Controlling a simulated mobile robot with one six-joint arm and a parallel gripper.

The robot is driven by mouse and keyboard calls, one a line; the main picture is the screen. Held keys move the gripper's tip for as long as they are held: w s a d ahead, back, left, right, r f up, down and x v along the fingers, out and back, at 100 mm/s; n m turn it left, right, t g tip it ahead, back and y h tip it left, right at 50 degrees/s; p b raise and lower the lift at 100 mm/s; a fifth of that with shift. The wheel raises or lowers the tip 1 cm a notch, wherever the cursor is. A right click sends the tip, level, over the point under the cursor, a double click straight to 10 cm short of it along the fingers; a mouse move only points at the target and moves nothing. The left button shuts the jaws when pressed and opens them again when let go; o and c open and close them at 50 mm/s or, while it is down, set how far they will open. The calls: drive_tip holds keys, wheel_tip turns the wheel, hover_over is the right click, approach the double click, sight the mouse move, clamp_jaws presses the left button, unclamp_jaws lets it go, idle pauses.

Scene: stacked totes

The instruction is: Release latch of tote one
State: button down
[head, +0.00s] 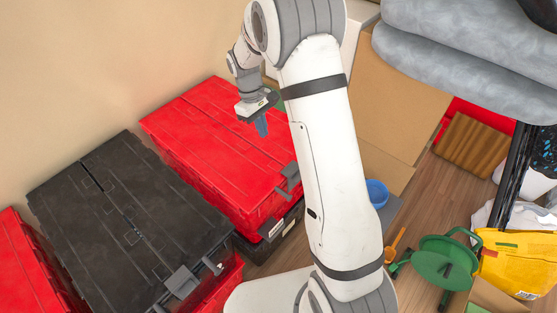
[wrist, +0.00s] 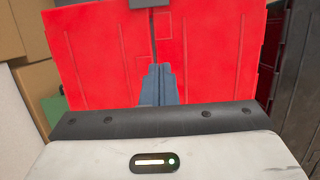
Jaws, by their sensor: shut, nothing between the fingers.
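Red lidded totes and black lidded totes stand in stacks. Which of them is tote one, I cannot tell. The middle red tote (head: 215,135) sits on a black one, with a grey latch (head: 288,178) at its front edge. The black-lidded tote (head: 125,215) to the left has a grey latch (head: 181,282) at its front edge. My gripper (head: 262,128) is shut and empty above the middle red lid. In the wrist view my gripper (wrist: 156,75) points at the red lid (wrist: 100,50), and a dark grey piece, perhaps the latch (wrist: 149,4), shows at the top edge.
Another red tote (head: 30,265) is at the far left. Cardboard boxes (head: 385,105) stand behind my arm. A blue bowl (head: 376,192), a green round item (head: 447,262) and a yellow bag (head: 515,263) are at the right. Some wooden floor is bare there.

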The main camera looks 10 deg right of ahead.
sight(271, 162)
drive_tip(key=b+x, duration=0.1)
drive_tip(key=x, duration=0.9)
drive_tip(key=shift+s+f+b, duration=0.1)
drive_tip(key=shift+f+b, duration=0.1)
drive_tip(key=shift+b, duration=0.15)
drive_tip(key=shift+s+d+r, duration=0.2)
drive_tip(key=shift+s+d, duration=0.65)
drive_tip(key=shift+s, duration=0.2)
drive_tip(key=shift+s+d, duration=0.35)
drive_tip(key=shift+s, duration=0.2)
